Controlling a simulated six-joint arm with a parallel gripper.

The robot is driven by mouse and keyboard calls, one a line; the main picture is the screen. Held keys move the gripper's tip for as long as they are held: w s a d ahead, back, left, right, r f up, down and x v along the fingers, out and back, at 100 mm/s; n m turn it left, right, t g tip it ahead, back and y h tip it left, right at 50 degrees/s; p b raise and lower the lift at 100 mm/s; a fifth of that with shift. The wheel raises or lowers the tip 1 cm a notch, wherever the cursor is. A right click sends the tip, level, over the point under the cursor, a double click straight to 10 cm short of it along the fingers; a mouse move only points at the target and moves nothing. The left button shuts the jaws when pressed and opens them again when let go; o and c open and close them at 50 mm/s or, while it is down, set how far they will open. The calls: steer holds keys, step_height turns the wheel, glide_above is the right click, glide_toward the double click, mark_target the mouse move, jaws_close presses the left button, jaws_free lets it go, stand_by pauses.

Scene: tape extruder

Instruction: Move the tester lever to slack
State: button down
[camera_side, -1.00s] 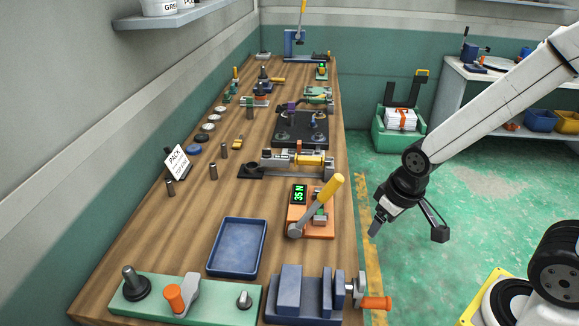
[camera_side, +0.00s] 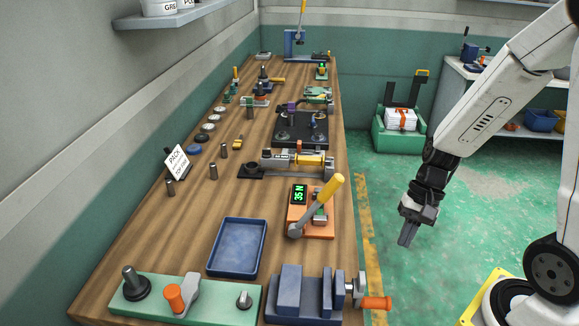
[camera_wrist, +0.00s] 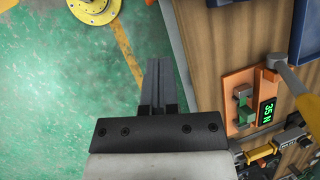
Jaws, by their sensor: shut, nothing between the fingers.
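The tester is an orange base (camera_side: 321,232) on the bench with a green-lit display (camera_side: 299,194) that appears to read 35 N. Its lever has a grey pivot and a yellow handle (camera_side: 329,190) tilted up and to the right. My gripper (camera_side: 405,240) is shut and empty, pointing down over the floor to the right of the bench, well apart from the lever. In the wrist view my gripper (camera_wrist: 155,65) points over the floor, and the tester's orange base (camera_wrist: 238,82) and part of the lever (camera_wrist: 283,70) show at the right.
A blue tray (camera_side: 237,247) lies left of the tester. A blue vise (camera_side: 300,295) with an orange handle stands in front of it, and a clamp-like fixture with a yellow grip (camera_side: 310,160) stands behind. The floor (camera_side: 390,290) beside the bench is open.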

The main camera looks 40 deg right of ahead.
steer(key=w+d+r+m+t+y, duration=0.2)
steer(key=w+d+m+t, duration=0.1)
steer(key=m, duration=0.5)
steer(key=w+d+r+m+t+y, duration=0.2)
steer(key=w+d+m+t+y, duration=0.1)
steer(key=d+m+t, duration=0.3)
steer(key=shift+m+t+y, duration=0.3)
steer(key=shift+m+t, duration=0.7)
steer(key=shift+m, duration=0.1)
steer(key=shift+a, duration=0.15)
steer(key=w+a, duration=0.9)
steer(key=shift+f, duration=0.4)
steer(key=shift+w, duration=0.1)
